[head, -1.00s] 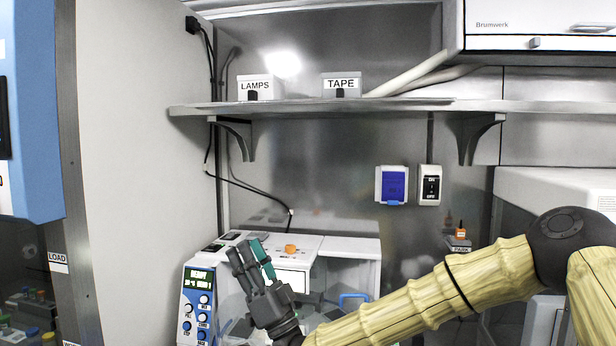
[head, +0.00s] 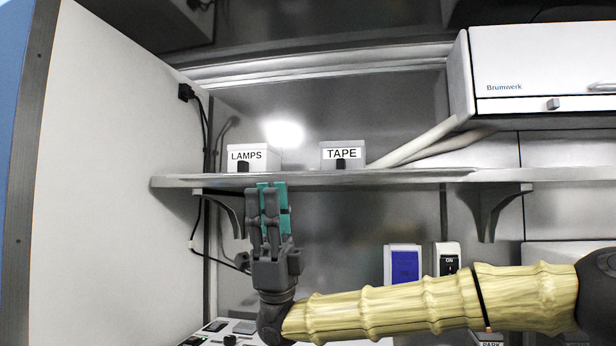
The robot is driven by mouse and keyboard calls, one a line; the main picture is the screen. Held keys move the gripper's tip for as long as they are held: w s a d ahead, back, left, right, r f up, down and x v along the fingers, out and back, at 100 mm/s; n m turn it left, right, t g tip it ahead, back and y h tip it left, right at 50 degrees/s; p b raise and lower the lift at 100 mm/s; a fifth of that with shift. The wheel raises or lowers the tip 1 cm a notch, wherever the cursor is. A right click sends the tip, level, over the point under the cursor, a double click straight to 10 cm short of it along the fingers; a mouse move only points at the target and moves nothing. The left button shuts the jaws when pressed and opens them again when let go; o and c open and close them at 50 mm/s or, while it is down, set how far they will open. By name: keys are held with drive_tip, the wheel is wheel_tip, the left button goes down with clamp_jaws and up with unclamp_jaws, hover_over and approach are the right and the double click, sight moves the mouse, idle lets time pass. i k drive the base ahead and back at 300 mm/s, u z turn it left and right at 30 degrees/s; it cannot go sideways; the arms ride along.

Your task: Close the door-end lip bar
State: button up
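The long grey shelf (head: 330,181) runs across the head view, with a thin front edge. A thin pale strip (head: 425,174) lies along its top at the right half; I cannot tell whether it is a lip bar or which end is the door end. My gripper (head: 270,190) points straight up in front of the shelf's left part. Its grey fingers with teal pads overlap the shelf edge in the picture, below and between the LAMPS and TAPE boxes. I cannot tell whether they touch the shelf or how far apart they are. Nothing shows held.
The LAMPS box (head: 250,158) and TAPE box (head: 343,155) stand on the shelf. Pale pipes (head: 425,143) rise to the right towards a white Brumwerk cabinet (head: 545,70). A white wall panel (head: 110,180) bounds the left. Brackets and a blue-fronted socket (head: 404,265) are below the shelf.

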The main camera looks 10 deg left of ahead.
sight(457, 169)
drive_tip(key=i, duration=1)
